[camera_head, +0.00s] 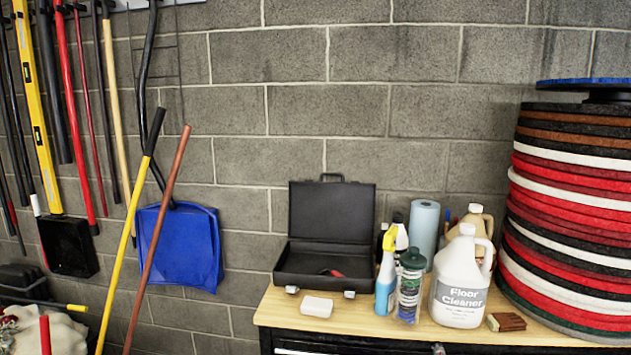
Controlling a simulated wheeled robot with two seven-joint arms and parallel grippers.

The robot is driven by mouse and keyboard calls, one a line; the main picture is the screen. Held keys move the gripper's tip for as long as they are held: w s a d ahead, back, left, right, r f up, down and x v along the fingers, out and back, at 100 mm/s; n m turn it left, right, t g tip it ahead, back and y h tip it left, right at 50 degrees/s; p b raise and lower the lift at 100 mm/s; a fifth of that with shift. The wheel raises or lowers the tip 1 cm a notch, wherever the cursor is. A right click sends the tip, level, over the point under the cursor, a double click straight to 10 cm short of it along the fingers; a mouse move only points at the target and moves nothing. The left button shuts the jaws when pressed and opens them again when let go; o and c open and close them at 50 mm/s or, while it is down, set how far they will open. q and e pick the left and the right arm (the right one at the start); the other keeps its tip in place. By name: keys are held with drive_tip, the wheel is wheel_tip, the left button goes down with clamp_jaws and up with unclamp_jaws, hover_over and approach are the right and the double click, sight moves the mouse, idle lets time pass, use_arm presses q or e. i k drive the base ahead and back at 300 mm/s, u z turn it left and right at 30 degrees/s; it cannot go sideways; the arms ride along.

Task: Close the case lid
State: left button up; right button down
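The black case (322,268) stands on the left part of the wooden bench top. Its lid (331,212) is open and upright, leaning near the block wall, with a handle on its top edge. Two light latches show on the front of the case. Neither of my grippers shows in this view.
Tools lean along the left wall.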

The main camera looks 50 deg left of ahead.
sight(342, 212)
drive_tip(key=z, duration=0.25)
drive_tip(key=k, duration=0.25)
drive_tip(key=u, duration=1)
